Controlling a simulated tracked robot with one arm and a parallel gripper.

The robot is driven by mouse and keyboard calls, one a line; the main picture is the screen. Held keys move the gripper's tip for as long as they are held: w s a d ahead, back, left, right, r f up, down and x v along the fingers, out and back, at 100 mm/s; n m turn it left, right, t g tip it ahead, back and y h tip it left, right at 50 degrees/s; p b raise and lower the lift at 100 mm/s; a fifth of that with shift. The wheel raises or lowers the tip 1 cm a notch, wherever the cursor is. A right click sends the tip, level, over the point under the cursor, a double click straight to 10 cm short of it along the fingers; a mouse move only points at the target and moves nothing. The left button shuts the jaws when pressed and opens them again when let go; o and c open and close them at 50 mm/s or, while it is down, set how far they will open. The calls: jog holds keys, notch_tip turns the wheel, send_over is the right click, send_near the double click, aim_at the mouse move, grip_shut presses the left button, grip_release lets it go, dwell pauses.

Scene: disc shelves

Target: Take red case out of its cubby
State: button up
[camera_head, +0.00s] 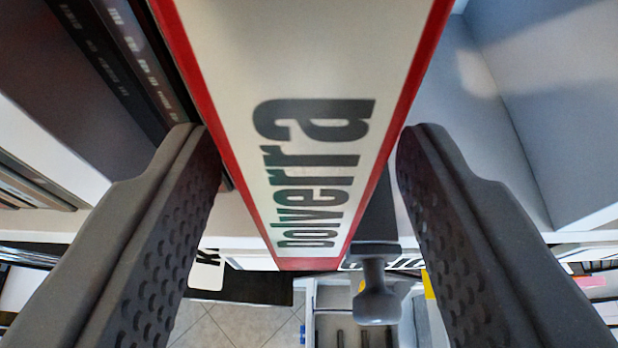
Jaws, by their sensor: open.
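The red case (310,110) fills the upper middle of the view, with a white spine, red edges and the black word "Dolverra". It stands in its cubby and its spine faces me. My gripper (305,145) is open, with one dark grey dimpled finger on each side of the case. The left finger is close to the case's left edge, and the right finger is close to its right edge. I cannot tell whether either finger touches it. The far end of the case is out of view at the top.
Several dark cases (125,55) stand close on the left of the red case. An empty pale cubby (545,110) lies to the right. A grey knob-like part (375,295) shows below the case on the right. Tiled floor (235,325) shows lower down.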

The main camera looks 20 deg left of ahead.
grip_shut()
jog(key=shift+s+r, duration=0.1)
jog(key=shift+r, duration=0.2)
jog(key=shift+s, duration=0.1)
jog(key=s+d+b, duration=0.3)
jog(key=s, duration=0.5)
jog(key=s+d+b, duration=0.2)
jog(key=s+b, duration=0.1)
jog(key=s, duration=0.4)
jog(key=shift+s+d+b, duration=0.4)
dwell(1.9)
